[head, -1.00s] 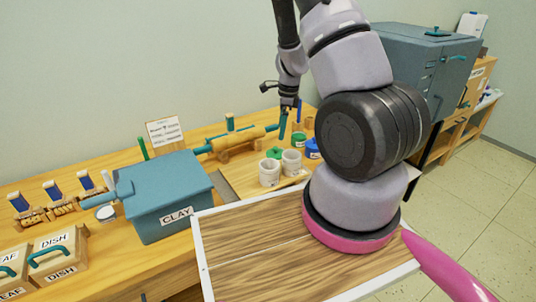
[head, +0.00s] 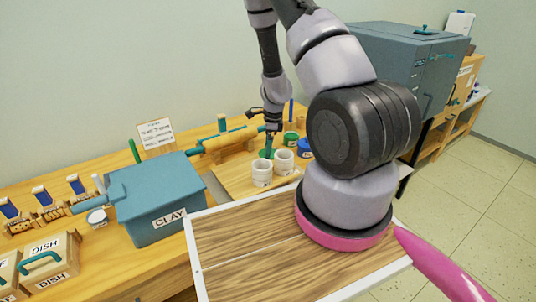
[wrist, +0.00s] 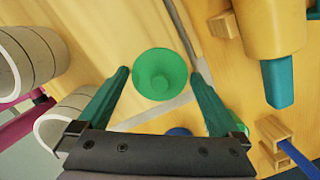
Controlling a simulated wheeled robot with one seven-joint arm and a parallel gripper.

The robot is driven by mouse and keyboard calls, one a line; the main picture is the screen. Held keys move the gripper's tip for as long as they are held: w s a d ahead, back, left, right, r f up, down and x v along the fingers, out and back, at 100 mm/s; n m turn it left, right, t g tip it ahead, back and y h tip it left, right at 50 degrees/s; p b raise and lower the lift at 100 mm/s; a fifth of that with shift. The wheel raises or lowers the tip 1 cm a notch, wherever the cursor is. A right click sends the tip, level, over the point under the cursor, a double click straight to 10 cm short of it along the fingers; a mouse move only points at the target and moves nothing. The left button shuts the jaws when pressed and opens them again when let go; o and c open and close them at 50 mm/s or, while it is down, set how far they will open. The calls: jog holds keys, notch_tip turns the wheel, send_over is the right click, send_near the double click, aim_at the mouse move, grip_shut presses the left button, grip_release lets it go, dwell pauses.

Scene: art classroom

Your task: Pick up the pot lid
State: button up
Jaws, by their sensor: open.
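The pot lid is a small green round piece with a knob; it shows in the wrist view (wrist: 160,62) and beside the white pots in the head view (head: 265,154). In the wrist view my gripper (wrist: 160,80) is open, with one teal finger to each side of the lid and the lid between the tips in the picture. I see no contact. In the head view my gripper (head: 270,142) points down over the lid and partly hides it. Two white pots (head: 262,173) (head: 284,162) stand just in front, and close to the left finger in the wrist view.
A green jar (head: 291,138) and a blue jar (head: 305,149) stand right of the lid. A blue CLAY box (head: 158,198) stands left on the wooden table. A wood-topped tray (head: 240,240) in front is mostly bare.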

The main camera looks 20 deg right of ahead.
jog(key=c, duration=1)
jog(key=shift+r, duration=0.1)
